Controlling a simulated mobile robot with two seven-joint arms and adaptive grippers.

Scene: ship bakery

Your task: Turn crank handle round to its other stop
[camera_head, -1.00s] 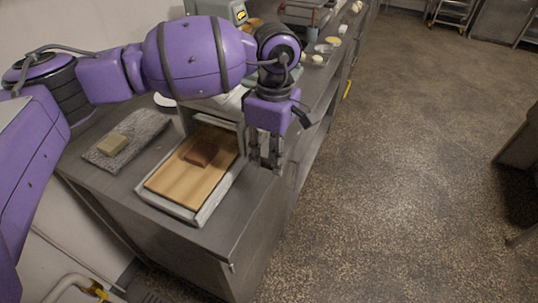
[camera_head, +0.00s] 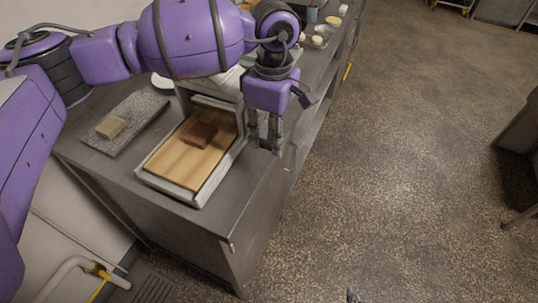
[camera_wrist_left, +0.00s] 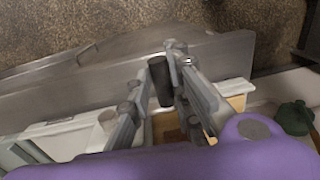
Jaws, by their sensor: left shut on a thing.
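My left gripper (camera_head: 264,134) points down beside the right side of a light-framed machine bed with a wooden board (camera_head: 190,163). In the left wrist view, its two fingers (camera_wrist_left: 160,88) are shut on a dark upright cylindrical grip, the crank handle (camera_wrist_left: 160,76). The fingers hide most of the handle in the head view, and the crank's arm is hard to make out. A brown block (camera_head: 200,135) lies on the board. My right gripper cannot be made out in either view.
A grey stone slab (camera_head: 128,123) with a pale block (camera_head: 111,127) lies left of the bed on the metal counter (camera_head: 226,218). Small dishes stand farther back on the counter. Open speckled floor (camera_head: 390,170) lies to the right.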

